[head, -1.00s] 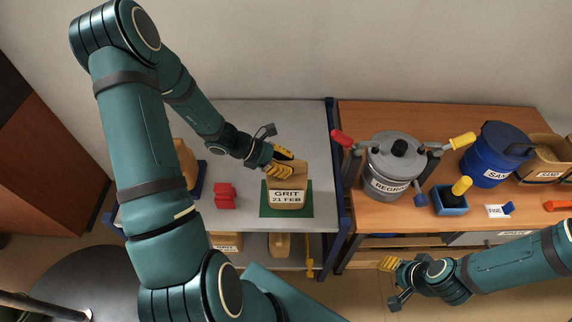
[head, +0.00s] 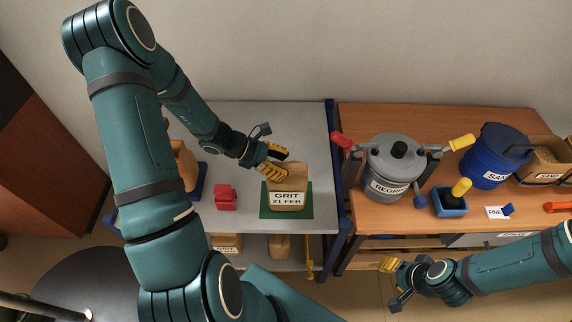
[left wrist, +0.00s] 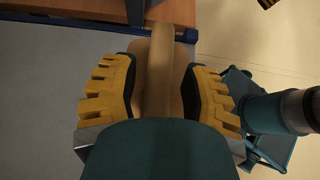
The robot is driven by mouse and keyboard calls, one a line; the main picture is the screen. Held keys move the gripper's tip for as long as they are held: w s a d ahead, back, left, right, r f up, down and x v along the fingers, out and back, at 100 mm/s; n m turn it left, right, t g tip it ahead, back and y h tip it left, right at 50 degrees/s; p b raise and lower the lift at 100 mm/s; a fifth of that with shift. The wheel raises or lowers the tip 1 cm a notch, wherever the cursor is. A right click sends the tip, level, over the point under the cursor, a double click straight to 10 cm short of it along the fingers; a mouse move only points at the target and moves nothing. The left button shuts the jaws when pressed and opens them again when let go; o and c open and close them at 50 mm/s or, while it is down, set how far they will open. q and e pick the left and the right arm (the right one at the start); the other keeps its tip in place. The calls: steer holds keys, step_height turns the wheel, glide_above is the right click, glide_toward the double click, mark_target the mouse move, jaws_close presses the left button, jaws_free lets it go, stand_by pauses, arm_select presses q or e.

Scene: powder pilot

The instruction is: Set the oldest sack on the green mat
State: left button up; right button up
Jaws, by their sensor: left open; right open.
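A tan sack (head: 288,184) labelled "GRIT 21 FEB" stands upright on the green mat (head: 264,207) on the grey table. My left gripper (head: 273,161) is open at the sack's upper left, close to its top. In the left wrist view the tan sack (left wrist: 158,70) shows between the two yellow fingers of the left gripper (left wrist: 160,92); whether they touch it I cannot tell. My right gripper (head: 391,281) is open and empty in front of the wooden bench. Another tan sack (head: 186,165) stands at the left on a blue base, partly hidden by my left arm.
A red block (head: 225,197) sits left of the mat. More tan sacks (head: 227,243) are on the shelf below. The wooden bench (head: 397,214) holds a grey "REGRIND" drum (head: 392,165), a blue drum (head: 491,155), a blue box (head: 451,201) and a tan crate (head: 545,163).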

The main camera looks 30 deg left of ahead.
arm_select(q)
steer(key=p+v, duration=0.1)
steer(key=v, duration=0.9)
steer(key=shift+a, duration=0.15)
steer(key=shift+s+r, duration=0.1)
